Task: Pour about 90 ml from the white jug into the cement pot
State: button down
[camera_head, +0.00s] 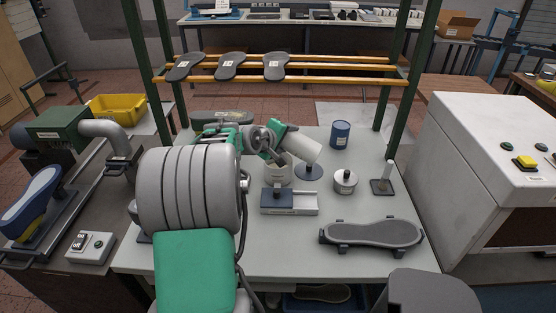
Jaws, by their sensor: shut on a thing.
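My gripper (285,157) is shut on the white jug (303,146) above the middle of the bench. The jug is tilted well over, one end lower to the right; I cannot make out its mouth or any liquid. A pale pot with a label (278,174), perhaps the cement pot, stands just below and left of the jug, its top partly hidden by my gripper. A round dark blue disc (309,173) lies below the jug's lower end. A small pale pot with a dark knob on top (345,183) stands further right.
A blue tin (340,134) stands behind the jug. A grey block with a dark top (290,203) sits in front of the pale pot. A shoe sole form (372,233) lies front right, and a post on a dark base (384,182) stands at right. Yellow rails (330,68) cross behind.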

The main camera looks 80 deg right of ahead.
aim_at(313, 146)
jog(key=shift+s+f+b, duration=0.1)
jog(key=shift+s+b, duration=0.05)
jog(key=shift+b, duration=0.15)
jog(key=shift+s+r+m+t+b, duration=0.2)
jog(key=shift+r+m+t+b, duration=0.2)
jog(key=shift+m+t, duration=0.3)
jog(key=shift+w+r, duration=0.1)
jog(key=shift+r, duration=0.05)
jog(key=shift+s+d+r+m+t+b, duration=0.1)
jog(key=shift+s+r+m+t+b, duration=0.1)
jog(key=shift+r+m+t+b, duration=0.25)
jog(key=s+f+m+t+b, duration=0.1)
jog(key=b, duration=0.2)
jog(key=shift+t, duration=0.25)
jog(key=s+m+t+b, duration=0.1)
jog(key=s+t+b, duration=0.1)
jog(key=s+f+m+t+h+b, duration=0.1)
jog(key=s+m+b, duration=0.1)
jog(key=s+b, duration=0.1)
jog(key=shift+s+f+m+t, duration=0.15)
jog(key=shift+m+t, duration=0.1)
jog(key=shift+t, duration=0.15)
jog(key=shift+s+f+m+t+b, duration=0.25)
jog(key=shift+s+m+t+b, duration=0.1)
jog(key=shift+t+b, duration=0.25)
